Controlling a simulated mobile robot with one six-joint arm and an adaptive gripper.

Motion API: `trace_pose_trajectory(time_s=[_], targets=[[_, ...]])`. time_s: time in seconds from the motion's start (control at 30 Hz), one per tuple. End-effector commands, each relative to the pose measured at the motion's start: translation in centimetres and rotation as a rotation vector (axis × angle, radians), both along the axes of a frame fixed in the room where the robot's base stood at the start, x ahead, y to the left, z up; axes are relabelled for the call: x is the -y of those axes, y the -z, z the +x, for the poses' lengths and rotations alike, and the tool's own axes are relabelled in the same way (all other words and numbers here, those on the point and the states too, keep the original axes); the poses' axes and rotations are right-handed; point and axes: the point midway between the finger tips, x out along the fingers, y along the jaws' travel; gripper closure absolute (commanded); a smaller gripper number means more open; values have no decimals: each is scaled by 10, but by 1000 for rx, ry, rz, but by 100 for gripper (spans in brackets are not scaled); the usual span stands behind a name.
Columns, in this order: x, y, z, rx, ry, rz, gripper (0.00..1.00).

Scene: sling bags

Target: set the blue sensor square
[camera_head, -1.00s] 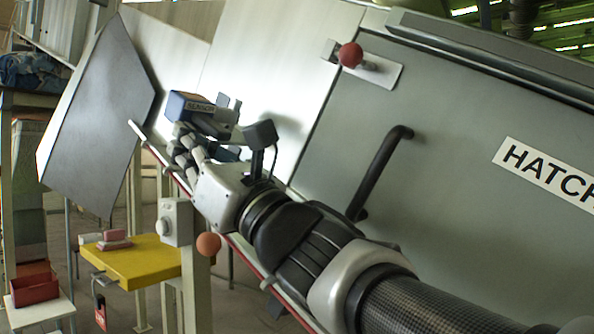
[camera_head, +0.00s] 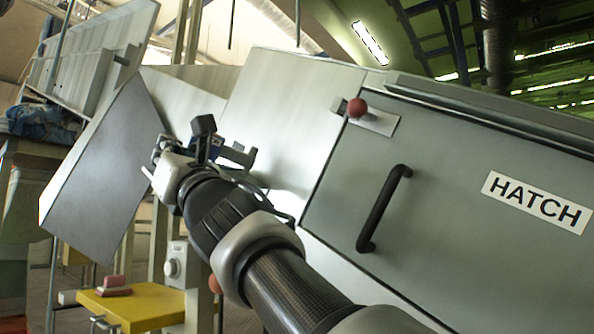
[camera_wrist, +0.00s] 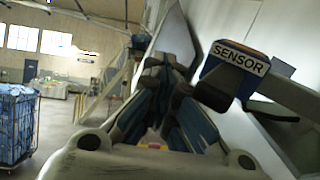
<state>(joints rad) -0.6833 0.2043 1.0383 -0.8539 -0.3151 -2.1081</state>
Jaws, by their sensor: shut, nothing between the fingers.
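The blue sensor (camera_wrist: 238,68) is a small box with a white SENSOR label and a tan top edge. In the wrist view it is right of my fingers, its label sloping down to the right. A grey bracket or arm lies close in front of it. In the head view only bits of the sensor (camera_head: 217,146) show behind my wrist parts. My gripper (camera_wrist: 168,66) is shut and empty, with dark fingers, left of the sensor and apart from it in the wrist picture. In the head view my gripper (camera_head: 163,148) is partly hidden by my own wrist.
A grey hatch door (camera_head: 440,195) with a black handle (camera_head: 384,208) and red knob (camera_head: 357,108) is at right. A dark slanted panel (camera_head: 105,170) stands left of my gripper. A yellow shelf (camera_head: 135,306) is below. A blue-filled cart (camera_wrist: 17,125) stands far left.

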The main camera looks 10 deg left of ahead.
Motion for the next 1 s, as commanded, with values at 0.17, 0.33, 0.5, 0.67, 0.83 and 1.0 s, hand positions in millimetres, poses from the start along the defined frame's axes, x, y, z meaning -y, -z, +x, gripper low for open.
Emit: trace_pose_trajectory(time_s=[0.17,0.33,0.5,0.67,0.83,1.0], targets=[[-6,-1,26,-65,98,19,100],[-16,-8,40,-95,167,38,100],[-21,-17,53,-156,282,66,100],[-20,-24,64,-175,328,82,100],[-20,-27,75,-174,327,82,100],[-21,-28,81,-173,325,82,100]])
